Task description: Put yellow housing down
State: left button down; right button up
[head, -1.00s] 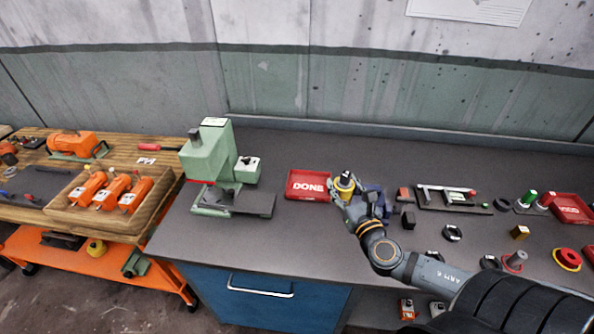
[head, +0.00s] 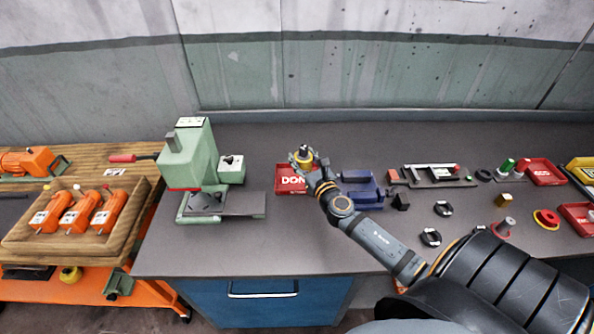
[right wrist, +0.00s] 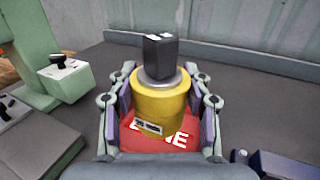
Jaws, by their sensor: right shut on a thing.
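The yellow housing (right wrist: 158,103) is a yellow cylinder with a grey collar, a dark block on top and a small label. It is upright between the fingers of my right gripper (head: 304,160), which is shut on it. The right wrist view shows a finger on each side of it. The red tray marked DONE (head: 290,187) lies behind and below the housing in the right wrist view (right wrist: 183,137). In the head view the housing (head: 305,155) is over the tray's back right part. I cannot tell whether it touches the tray. My left gripper is not in view.
A green press (head: 190,160) stands left of the DONE tray. A blue fixture (head: 360,189) sits close on the tray's right. Black rings (head: 443,208) and other small parts lie farther right. The bench front between press and arm is clear.

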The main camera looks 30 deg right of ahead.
jog(key=w+f, duration=0.1)
jog(key=w+f+b, duration=0.1)
jog(key=f, duration=0.1)
jog(key=w+f+b, duration=0.1)
jog(key=shift+d+f, duration=0.15)
jog(key=shift+d, duration=0.1)
jog(key=shift+w, duration=0.2)
jog(key=f+b, duration=0.3)
jog(key=f, duration=0.1)
jog(key=shift+w+f, duration=0.1)
jog(key=shift+w, duration=0.25)
